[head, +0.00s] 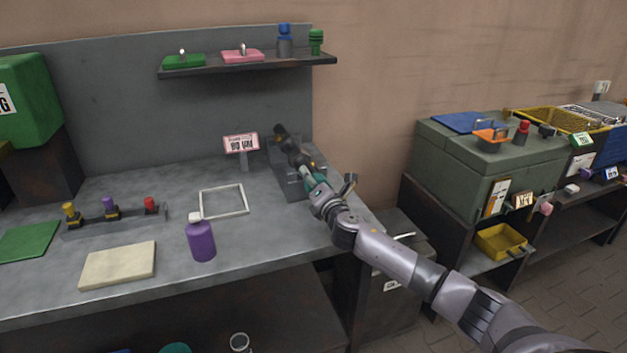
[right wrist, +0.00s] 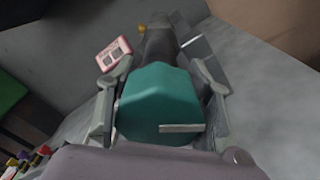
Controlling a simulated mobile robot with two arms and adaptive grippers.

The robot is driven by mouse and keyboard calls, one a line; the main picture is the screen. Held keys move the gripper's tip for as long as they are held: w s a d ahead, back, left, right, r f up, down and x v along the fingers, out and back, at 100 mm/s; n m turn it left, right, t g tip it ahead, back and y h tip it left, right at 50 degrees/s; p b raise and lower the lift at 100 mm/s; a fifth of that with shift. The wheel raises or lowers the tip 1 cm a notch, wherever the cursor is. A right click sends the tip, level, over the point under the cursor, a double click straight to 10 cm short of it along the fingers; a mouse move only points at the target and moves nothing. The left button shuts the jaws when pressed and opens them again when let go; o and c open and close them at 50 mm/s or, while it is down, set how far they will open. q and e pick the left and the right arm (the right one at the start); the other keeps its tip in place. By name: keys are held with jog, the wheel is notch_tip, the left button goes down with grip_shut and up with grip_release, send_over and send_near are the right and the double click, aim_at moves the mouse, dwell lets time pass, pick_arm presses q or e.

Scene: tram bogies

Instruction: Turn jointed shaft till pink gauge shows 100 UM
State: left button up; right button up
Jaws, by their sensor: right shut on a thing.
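The dark jointed shaft (head: 288,143) lies in a grey stand (head: 286,176) at the right end of the bench. Its teal end (right wrist: 160,100) fills the middle of the right wrist view, with the dark shaft (right wrist: 158,46) running away behind it. My right gripper (head: 318,186) is shut on this teal end, one finger on each side. The pink-framed gauge (head: 241,143) stands on a post left of the shaft. It also shows in the right wrist view (right wrist: 113,53), tilted. Its lettering looks upside down and I cannot read its value. My left gripper is not in view.
A shelf (head: 248,67) hangs above. A green-grey chest (head: 490,158) stands at right, across a gap.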

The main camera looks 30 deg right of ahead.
jog(key=shift+c, duration=1)
jog(key=m, duration=0.5)
jog(key=shift+f+m, duration=0.1)
jog(key=shift+m, duration=0.2)
jog(key=m, duration=0.6)
jog(key=shift+m, duration=0.3)
jog(key=o, duration=0.9)
jog(key=shift+c, duration=0.2)
jog(key=shift+s, duration=0.1)
